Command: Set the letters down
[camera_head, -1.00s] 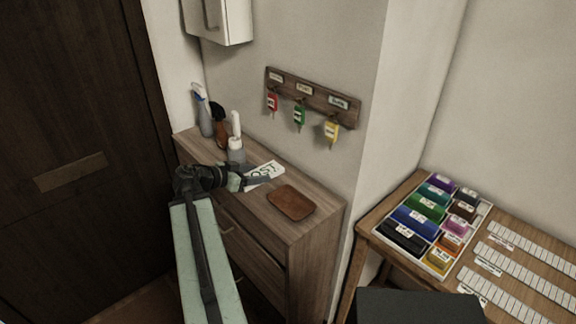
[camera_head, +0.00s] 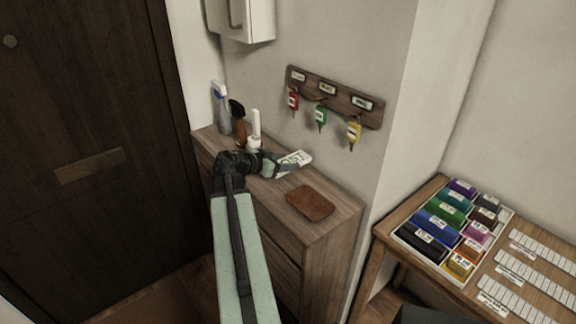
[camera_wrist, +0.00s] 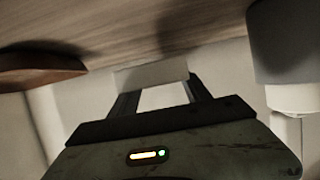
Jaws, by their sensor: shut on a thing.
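The letters (camera_head: 295,160) show as a white piece with dark markings at the tip of my gripper (camera_head: 279,170), over the wooden cabinet top. In the wrist view, the gripper (camera_wrist: 152,90) is shut on the pale letters (camera_wrist: 150,74), which span its two fingers. I cannot tell whether the letters touch the cabinet top. A brown leather tray (camera_head: 311,203) lies on the cabinet, to the right of and nearer than the gripper; it also shows in the wrist view (camera_wrist: 38,70).
Spray bottles (camera_head: 222,108) and a white-topped bottle (camera_head: 255,128) stand left of the gripper on the cabinet (camera_head: 338,212). A key rack (camera_head: 333,96) hangs on the wall above.

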